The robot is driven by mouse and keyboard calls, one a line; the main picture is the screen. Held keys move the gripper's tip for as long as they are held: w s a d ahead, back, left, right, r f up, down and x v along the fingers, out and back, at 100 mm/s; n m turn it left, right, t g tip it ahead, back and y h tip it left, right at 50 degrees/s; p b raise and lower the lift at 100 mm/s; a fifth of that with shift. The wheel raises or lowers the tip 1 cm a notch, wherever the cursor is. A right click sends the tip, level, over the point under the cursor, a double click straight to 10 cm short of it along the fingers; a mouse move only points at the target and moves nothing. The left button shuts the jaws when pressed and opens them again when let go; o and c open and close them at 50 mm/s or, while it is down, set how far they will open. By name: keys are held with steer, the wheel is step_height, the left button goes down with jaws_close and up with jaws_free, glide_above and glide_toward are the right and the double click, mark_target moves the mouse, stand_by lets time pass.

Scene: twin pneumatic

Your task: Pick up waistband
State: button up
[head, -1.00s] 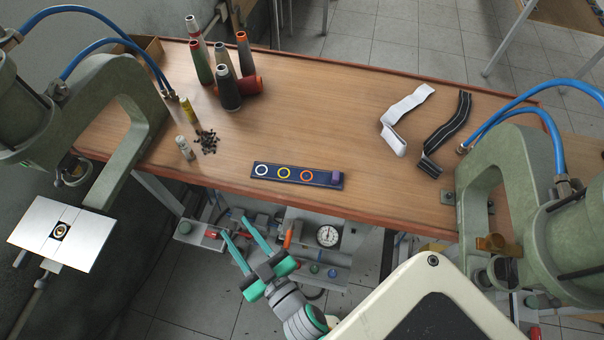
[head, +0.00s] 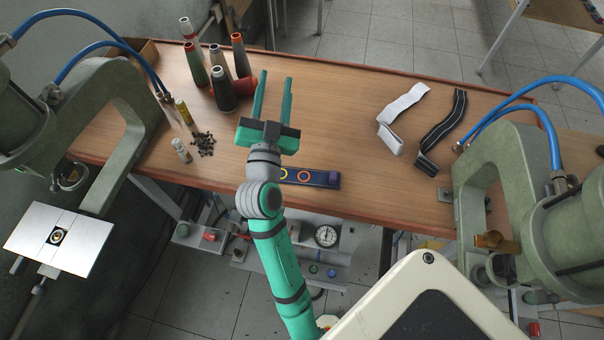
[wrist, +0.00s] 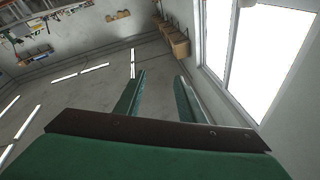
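Two waistband strips lie on the right part of the wooden table. A white waistband (head: 405,103) lies on the left of the pair, its near end folded into a loop. A black waistband (head: 444,128) with light stripes lies to its right, also folded at its near end. My gripper (head: 273,82) is raised over the table's middle, left of both waistbands and apart from them. Its two green fingers are spread with nothing between them. In the wrist view the fingers (wrist: 160,95) are also apart and empty, facing the room's wall and window, and no waistband shows.
Thread cones (head: 225,85) stand at the back left, near small bottles (head: 182,150) and a dark pile of small parts (head: 203,143). A dark strip with coloured rings (head: 322,179) lies at the front edge. Green presses flank the table, the right one (head: 480,175) close to the waistbands.

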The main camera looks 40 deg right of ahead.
steer(key=s+d+r+m+g+h, duration=0.2)
steer(key=s+d+r+m+g, duration=0.1)
steer(key=d+m+g, duration=0.15)
steer(key=s+d+r+m+g+h, duration=0.1)
steer(key=s+d+r+m+g, duration=0.1)
steer(key=s+d+m+g, duration=0.25)
steer(key=s+d+m+g+y, duration=0.3)
steer(key=s+d+m+g, duration=0.45)
steer(key=m, duration=0.35)
steer(key=m+t+y, duration=0.2)
steer(key=m+y, duration=1)
steer(key=y, duration=0.3)
glide_toward(334, 174)
steer(key=f, duration=0.3)
steer(key=shift+w+d, duration=0.15)
steer(key=shift+d, duration=0.1)
steer(key=shift+a+f, duration=0.15)
steer(key=shift+f, duration=1.2)
steer(key=shift+a+f, duration=0.1)
steer(key=shift+f, duration=1.25)
